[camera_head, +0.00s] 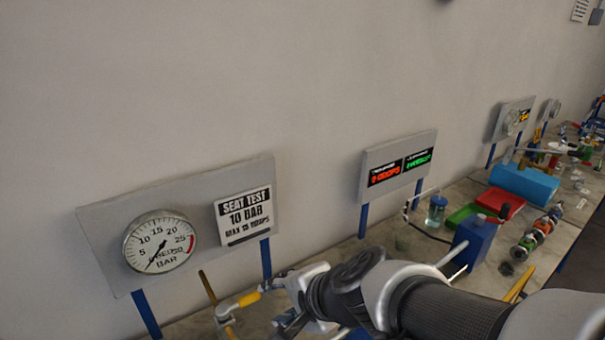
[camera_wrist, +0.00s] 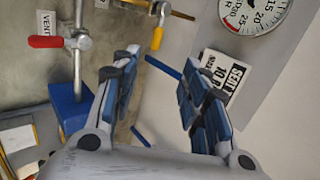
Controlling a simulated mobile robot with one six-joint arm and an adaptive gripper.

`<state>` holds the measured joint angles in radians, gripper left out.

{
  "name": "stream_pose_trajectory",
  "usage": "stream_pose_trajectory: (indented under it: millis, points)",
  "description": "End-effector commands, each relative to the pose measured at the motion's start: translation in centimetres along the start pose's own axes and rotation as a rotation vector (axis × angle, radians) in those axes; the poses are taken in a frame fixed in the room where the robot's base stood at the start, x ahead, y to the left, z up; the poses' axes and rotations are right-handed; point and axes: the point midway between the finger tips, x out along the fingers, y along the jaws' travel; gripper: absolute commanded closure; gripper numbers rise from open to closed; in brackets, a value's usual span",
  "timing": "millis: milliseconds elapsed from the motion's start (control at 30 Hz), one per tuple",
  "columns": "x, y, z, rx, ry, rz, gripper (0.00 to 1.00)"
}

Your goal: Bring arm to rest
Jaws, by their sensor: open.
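My arm (camera_head: 400,292) reaches in from the lower right of the head view, low over the bench, toward the bench's left part. My gripper (camera_wrist: 158,72) is open and empty in the wrist view, its two blue-padded fingers spread apart. In the head view the gripper is mostly hidden at the bottom edge, near a yellow-handled valve (camera_head: 247,300).
A pressure gauge (camera_head: 160,243) and a seat test sign (camera_head: 244,215) are on a panel at left. A blue box (camera_head: 474,240), red tray (camera_head: 500,202) and flanged vessel (camera_head: 535,233) are at right.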

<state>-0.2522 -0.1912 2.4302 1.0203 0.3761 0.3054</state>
Motion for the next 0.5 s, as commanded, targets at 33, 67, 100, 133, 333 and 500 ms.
stream_pose_trajectory:
  millis: [33, 67, 100, 133, 333, 500]
  points:
    - [-0.6, 2.0, 0.0, -0.123, -0.003, 0.006, 0.59]
    - [-1.3, 3.1, 0.1, -0.201, -0.007, 0.021, 0.59]
    - [-2.1, 4.5, 0.1, -0.298, -0.008, 0.044, 0.59]
    - [-2.6, 5.7, 0.0, -0.367, -0.007, 0.066, 0.59]
    - [-6.3, 14.7, -1.7, -0.761, 0.029, 0.273, 0.59]
    - [-9.0, 20.2, -3.6, -0.941, 0.061, 0.451, 0.59]
